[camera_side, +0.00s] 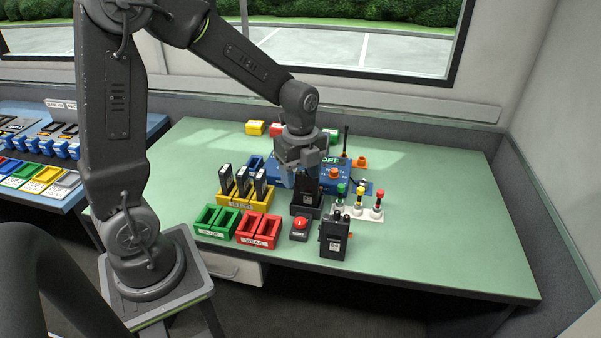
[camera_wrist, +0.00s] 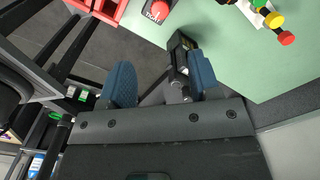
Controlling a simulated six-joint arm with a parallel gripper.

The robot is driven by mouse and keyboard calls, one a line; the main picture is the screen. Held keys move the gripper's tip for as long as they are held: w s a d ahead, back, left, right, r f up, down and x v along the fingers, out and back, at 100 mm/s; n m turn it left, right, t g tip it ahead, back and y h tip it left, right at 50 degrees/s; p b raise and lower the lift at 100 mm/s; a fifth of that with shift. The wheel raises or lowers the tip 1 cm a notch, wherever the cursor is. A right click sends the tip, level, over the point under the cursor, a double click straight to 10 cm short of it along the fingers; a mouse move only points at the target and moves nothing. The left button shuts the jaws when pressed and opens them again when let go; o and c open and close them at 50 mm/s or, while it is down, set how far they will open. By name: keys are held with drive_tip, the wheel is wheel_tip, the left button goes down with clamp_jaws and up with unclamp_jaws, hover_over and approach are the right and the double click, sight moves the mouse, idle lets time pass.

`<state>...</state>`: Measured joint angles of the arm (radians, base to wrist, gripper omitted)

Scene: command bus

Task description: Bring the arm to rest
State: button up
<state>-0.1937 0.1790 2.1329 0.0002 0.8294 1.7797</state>
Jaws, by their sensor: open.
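My gripper (camera_side: 305,180) hangs over the middle of the green desk, just above a black device with a white label (camera_side: 307,194) in a dark holder. From the side, I cannot tell whether the fingers touch the device. In the wrist view, the two blue finger pads of my gripper (camera_wrist: 160,82) are spread wide apart. A black handheld device (camera_wrist: 180,48) shows beyond them, partly covered by the right finger; I cannot tell its exact distance from the pads.
A black radio (camera_side: 334,238) stands near the desk's front edge, beside a red button (camera_side: 299,228). Red (camera_side: 258,230) and green (camera_side: 217,221) trays, a yellow rack with black devices (camera_side: 243,198), a blue box (camera_side: 343,178) and coloured knobs (camera_side: 378,205) crowd round. The desk's right side (camera_side: 450,220) is clear.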

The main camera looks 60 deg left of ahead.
drive_tip(key=s+d+r+n+t, duration=0.2)
drive_tip(key=s+r+n, duration=0.4)
drive_tip(key=n, duration=0.3)
drive_tip(key=s+d+r+n+t, duration=0.3)
drive_tip(key=s+d+r+n, duration=0.1)
drive_tip(key=s+r+n, duration=0.3)
drive_tip(key=shift+s+d+n+t, duration=0.35)
drive_tip(key=shift+s+n, duration=0.15)
drive_tip(key=shift+n, duration=0.6)
